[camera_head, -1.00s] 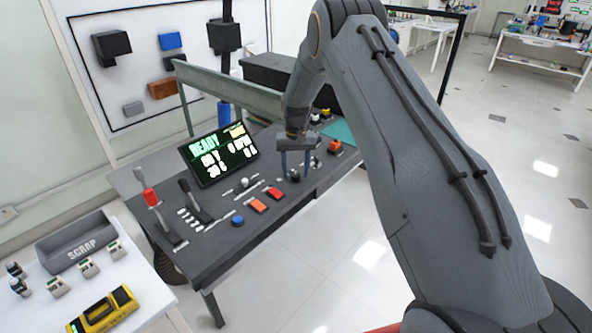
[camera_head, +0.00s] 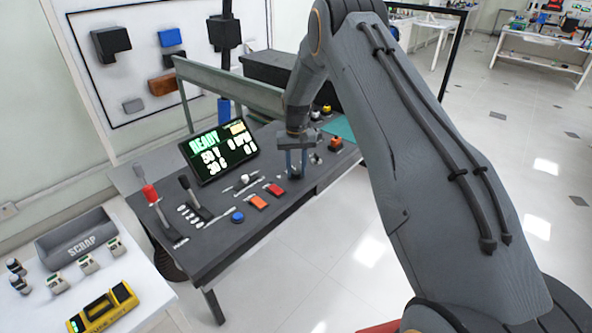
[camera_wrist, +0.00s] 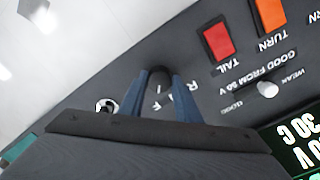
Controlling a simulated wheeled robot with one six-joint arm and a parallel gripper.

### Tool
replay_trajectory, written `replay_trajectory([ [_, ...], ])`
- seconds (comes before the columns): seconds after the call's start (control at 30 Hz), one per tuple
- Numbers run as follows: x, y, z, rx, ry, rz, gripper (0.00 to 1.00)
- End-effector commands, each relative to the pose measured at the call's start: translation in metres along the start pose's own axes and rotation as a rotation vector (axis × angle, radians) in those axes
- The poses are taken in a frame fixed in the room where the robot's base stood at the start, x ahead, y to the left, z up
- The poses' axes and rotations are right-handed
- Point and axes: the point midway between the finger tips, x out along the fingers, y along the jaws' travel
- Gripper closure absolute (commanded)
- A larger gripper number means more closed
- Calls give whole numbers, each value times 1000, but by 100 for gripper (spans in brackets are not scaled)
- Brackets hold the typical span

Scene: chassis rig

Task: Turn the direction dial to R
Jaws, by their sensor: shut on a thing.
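The direction dial is a dark rounded knob on the dark console; in the wrist view the knob (camera_wrist: 159,73) sits between the two blue fingertips of my gripper (camera_wrist: 160,80). White letters are printed beside it, with an R readable to its right and an F lower down. My gripper is shut on the knob. In the head view my gripper (camera_head: 297,172) points down at the console, and its fingers largely hide the dial. The dial's exact pointing direction cannot be told.
Red TAIL (camera_wrist: 219,42) and orange TURN (camera_wrist: 270,17) buttons lie close by. A small white knob (camera_wrist: 267,88), a READY screen (camera_head: 218,152) and two levers stand farther left on the console in the head view.

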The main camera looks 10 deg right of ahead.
Motion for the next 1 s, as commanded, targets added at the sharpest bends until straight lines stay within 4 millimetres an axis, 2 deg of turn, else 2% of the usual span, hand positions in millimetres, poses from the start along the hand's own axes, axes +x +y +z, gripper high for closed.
replay_trajectory([
  [0.27, 2, 0, -1, -192, 0, 0, 92],
  [1.0, 2, 0, 0, -893, -1, 0, 92],
])
